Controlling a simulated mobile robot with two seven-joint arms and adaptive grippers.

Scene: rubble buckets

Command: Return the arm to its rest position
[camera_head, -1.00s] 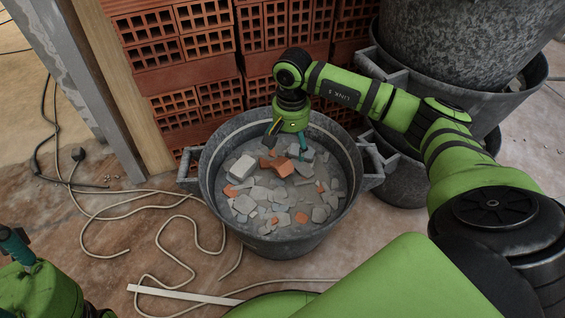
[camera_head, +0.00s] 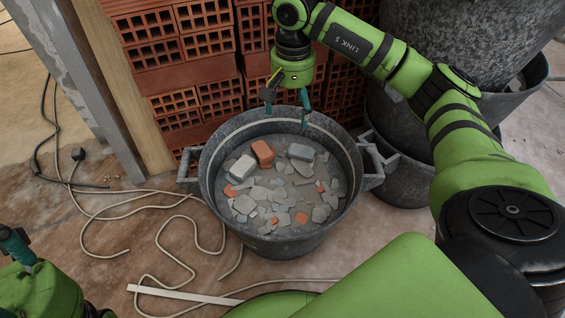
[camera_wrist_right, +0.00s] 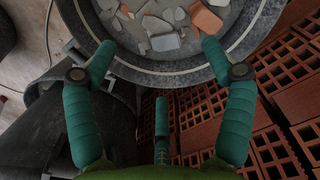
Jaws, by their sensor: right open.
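My right arm (camera_head: 408,75) is green and black and reaches in from the right in the head view. Its gripper (camera_head: 287,112) hangs just above the far rim of the metal bucket (camera_head: 209,185), pointing down. In the right wrist view its teal fingers (camera_wrist_right: 158,62) are spread apart with nothing between them, over the bucket's rim (camera_wrist_right: 150,76).
The bucket holds grey rubble, a red-orange brick piece (camera_head: 263,153) and grey blocks (camera_head: 242,168). Stacked hollow bricks (camera_head: 215,95) stand behind it. Large metal tubs (camera_head: 400,160) stand at the right. A pale cable (camera_head: 165,245) lies on the floor at the left.

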